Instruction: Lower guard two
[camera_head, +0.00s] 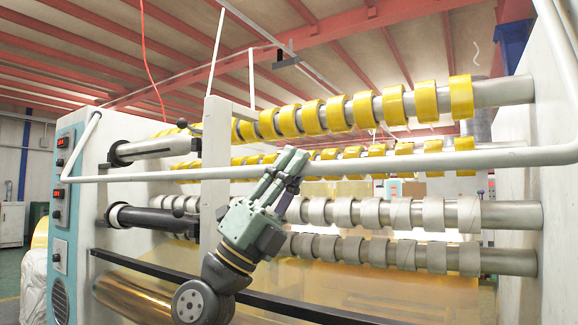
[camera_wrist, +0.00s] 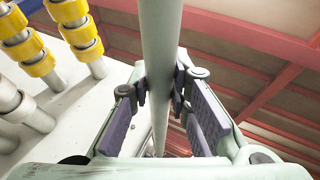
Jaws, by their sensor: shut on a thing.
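The guard (camera_head: 420,162) is a pale grey tube frame. Its long bar crosses the front of the machine in the head view, with a bent arm (camera_head: 80,143) at its left end. My gripper (camera_head: 288,167) reaches up from below to the bar, near the middle of its length. In the wrist view the bar (camera_wrist: 161,40) runs up the middle between the two fingers of my gripper (camera_wrist: 161,90), and the pads are closed around it. The short stretch of bar between the pads is partly hidden. Which guard number this is cannot be told.
Rollers with yellow tape rolls (camera_head: 337,112) lie behind and above the bar. Rollers with grey cores (camera_head: 400,213) lie behind and below it. A white post (camera_head: 214,150) stands just left of my gripper. A dark rail (camera_head: 350,308) runs low across the front.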

